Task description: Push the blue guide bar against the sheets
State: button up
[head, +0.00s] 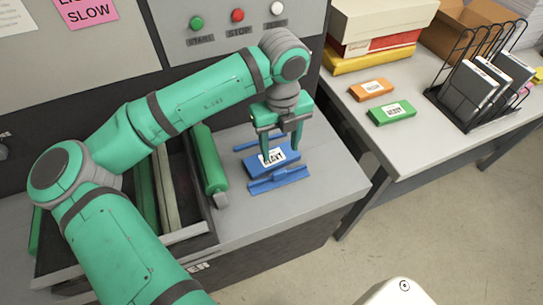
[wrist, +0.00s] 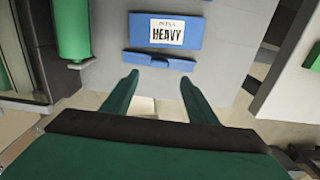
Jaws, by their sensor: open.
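A flat blue pack with a white label reading HEAVY (head: 284,163) lies on the grey feed table and also shows in the wrist view (wrist: 190,30). A blue guide bar (head: 279,180) lies along its near side, and shows in the wrist view (wrist: 158,60) close to the pack's edge. Another blue bar (head: 247,145) lies along the far side. No separate loose sheets can be made out. My gripper (head: 281,153) is open and empty, pointing down by the pack; it shows in the wrist view (wrist: 158,78) with both fingertips apart, short of the bar in the picture.
A green roller (head: 208,160) stands left of the pack. Start and stop buttons (head: 237,15) are on the panel behind. On the right-hand table lie an orange pack (head: 372,90), a green pack (head: 392,113) and a black wire rack (head: 450,97). Bare feed table lies right of the bars.

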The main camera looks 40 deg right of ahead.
aim_at(279, 171)
notch_tip(279, 171, down, 11)
jog(key=shift+r, duration=0.15)
dwell(0.4)
